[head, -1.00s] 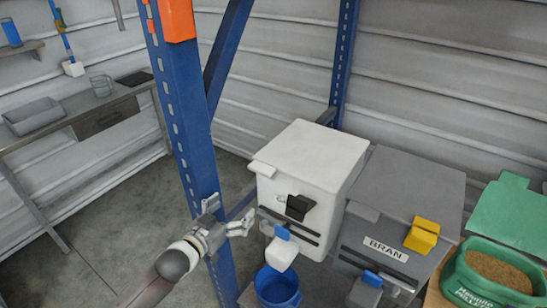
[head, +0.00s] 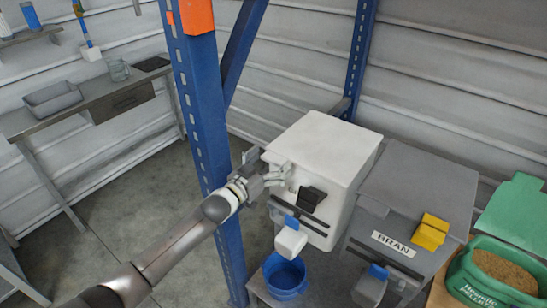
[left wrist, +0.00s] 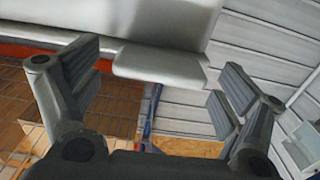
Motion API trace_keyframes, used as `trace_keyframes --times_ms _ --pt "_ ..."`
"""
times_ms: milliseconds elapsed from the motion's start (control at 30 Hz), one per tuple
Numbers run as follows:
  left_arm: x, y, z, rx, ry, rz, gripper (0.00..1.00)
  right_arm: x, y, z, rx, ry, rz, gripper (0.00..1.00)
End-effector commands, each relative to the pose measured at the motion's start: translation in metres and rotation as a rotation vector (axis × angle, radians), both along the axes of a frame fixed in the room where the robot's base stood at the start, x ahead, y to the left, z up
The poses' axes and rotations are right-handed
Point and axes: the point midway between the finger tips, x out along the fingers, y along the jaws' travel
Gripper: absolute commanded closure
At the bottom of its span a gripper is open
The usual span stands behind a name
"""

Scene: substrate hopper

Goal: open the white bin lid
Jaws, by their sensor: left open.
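The white bin (head: 352,205) stands left of the grey bran bin. Its white lid (head: 322,145) lies flat and closed on top. My left gripper (head: 273,176) is open and empty at the lid's front left corner, where it hides the lid's tab in the head view. In the left wrist view the tab (left wrist: 160,66) sticks out from the lid edge, between the open fingers of the left gripper (left wrist: 160,88) in the picture. I cannot tell whether the fingers touch it. My right gripper is not in view.
A blue post (head: 205,120) rises close beside my left arm. The grey bran bin (head: 420,185) with a yellow latch (head: 430,232) stands to the right. A blue bucket (head: 285,276) sits below the white spout (head: 291,240). A green pellet bag (head: 480,285) is at far right.

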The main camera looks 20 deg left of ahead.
Motion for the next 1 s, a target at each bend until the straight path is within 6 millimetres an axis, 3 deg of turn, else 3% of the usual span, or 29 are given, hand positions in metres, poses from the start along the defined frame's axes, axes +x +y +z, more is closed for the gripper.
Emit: trace_keyframes --times_ms 200,500,1000 --pt "0.0119 -0.0046 0.0004 0.001 0.000 -0.001 0.07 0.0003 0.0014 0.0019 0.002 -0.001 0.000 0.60" --pt "0.0132 -0.0050 0.0000 0.001 0.000 -0.001 0.07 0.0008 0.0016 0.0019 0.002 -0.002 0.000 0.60" --pt "0.0130 -0.0047 0.0000 0.001 0.000 0.000 0.70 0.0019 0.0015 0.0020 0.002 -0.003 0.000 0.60"
